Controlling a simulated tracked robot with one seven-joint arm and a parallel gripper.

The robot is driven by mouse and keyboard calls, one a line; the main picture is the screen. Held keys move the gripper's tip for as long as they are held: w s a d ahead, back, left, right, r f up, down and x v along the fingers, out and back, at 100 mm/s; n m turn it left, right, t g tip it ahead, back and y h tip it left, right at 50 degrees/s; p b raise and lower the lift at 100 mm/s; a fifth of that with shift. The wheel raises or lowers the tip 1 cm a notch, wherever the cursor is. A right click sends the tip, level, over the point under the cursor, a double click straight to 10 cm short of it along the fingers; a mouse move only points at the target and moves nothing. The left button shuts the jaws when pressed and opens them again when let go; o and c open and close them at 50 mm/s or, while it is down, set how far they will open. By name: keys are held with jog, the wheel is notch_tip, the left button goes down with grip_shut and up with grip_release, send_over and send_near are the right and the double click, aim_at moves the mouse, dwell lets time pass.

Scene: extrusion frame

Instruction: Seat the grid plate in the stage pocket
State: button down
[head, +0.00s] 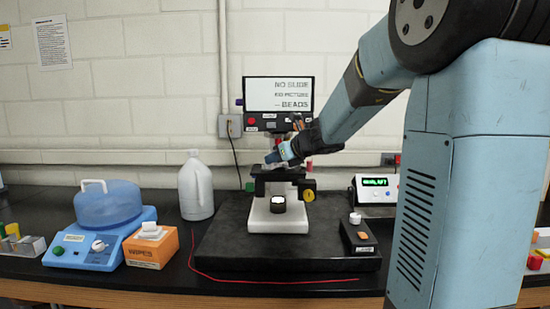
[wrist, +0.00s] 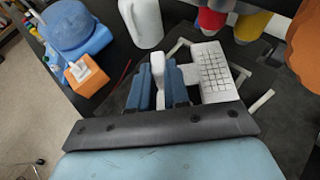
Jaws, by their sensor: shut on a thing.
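The grid plate (wrist: 216,72) is white with a dark grid and shows right of my fingers in the wrist view. My gripper (wrist: 158,88) has blue fingers shut on a white upright part that seems to belong to the plate; the join is partly hidden by the right finger. In the head view my gripper (head: 282,153) is just above the microscope stage (head: 278,174); the plate cannot be made out there. On the dark stage (wrist: 245,110), pale strips (wrist: 262,101) lie around the plate, seemingly marking the pocket. I cannot tell whether the plate touches the stage.
The red (wrist: 211,18) and yellow (wrist: 252,24) objectives hang close beyond the plate. A monitor (head: 279,95) reading "NO SLIDE" stands behind the microscope. A white jug (head: 195,188), a wipes box (head: 153,247) and a blue centrifuge-like device (head: 100,235) stand left. A control box (head: 358,235) stands right.

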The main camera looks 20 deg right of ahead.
jog(key=shift+f, duration=0.25)
jog(key=c, duration=1.1)
grip_release()
jog(key=r+v, duration=0.1)
jog(key=v, duration=1.1)
jog(key=s+a+f+n+g+h, duration=0.2)
jog(key=s+f+n, duration=0.2)
jog(key=s+n, duration=0.4)
jog(key=s+a+f+n+g+h, duration=0.2)
jog(key=s+f+n, duration=0.1)
jog(key=s+n, duration=0.6)
jog(key=s+a+f+n+g+h, duration=0.1)
jog(key=s+f+n, duration=0.3)
jog(key=s+n, duration=0.5)
jog(key=n, duration=0.4)
jog(key=shift+a+f+n+g+h, duration=0.3)
jog(key=shift+a+f+g+h, duration=0.1)
